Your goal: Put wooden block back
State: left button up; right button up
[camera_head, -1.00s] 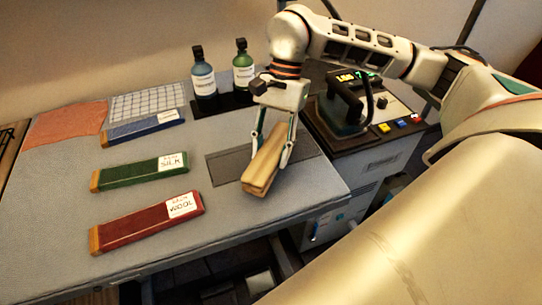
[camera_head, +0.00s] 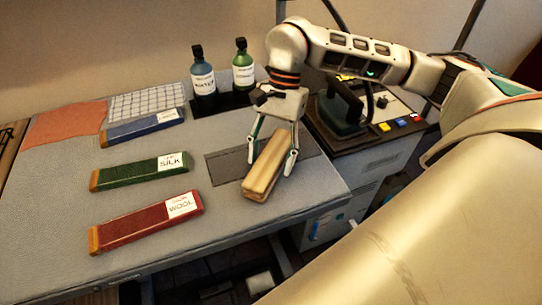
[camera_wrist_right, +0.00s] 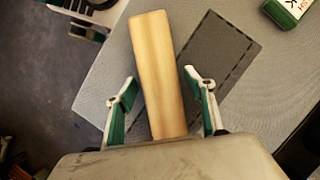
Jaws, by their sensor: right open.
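The wooden block (camera_head: 265,168) is a long pale bar lying on the grey table top, partly over a dark grey rectangle (camera_head: 227,164) with a dashed outline. In the right wrist view the block (camera_wrist_right: 158,75) runs between the fingers, at an angle to the dark rectangle (camera_wrist_right: 212,62), which lies mostly to its right. My right gripper (camera_head: 271,160) is open, with one finger on each side of the block. In the wrist view the right gripper (camera_wrist_right: 160,92) shows gaps between both fingers and the block. My left gripper is not in view.
Red WOOL (camera_head: 145,222), green SILK (camera_head: 140,171) and blue (camera_head: 142,127) bars lie to the left. Two bottles, blue (camera_head: 203,75) and green (camera_head: 243,68), stand behind. An iron (camera_head: 340,108) rests on a station at right. The table's front edge is close to the block.

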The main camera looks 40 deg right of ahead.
jog(key=v, duration=1.2)
jog(key=shift+p, duration=0.3)
jog(key=shift+a+r, duration=0.1)
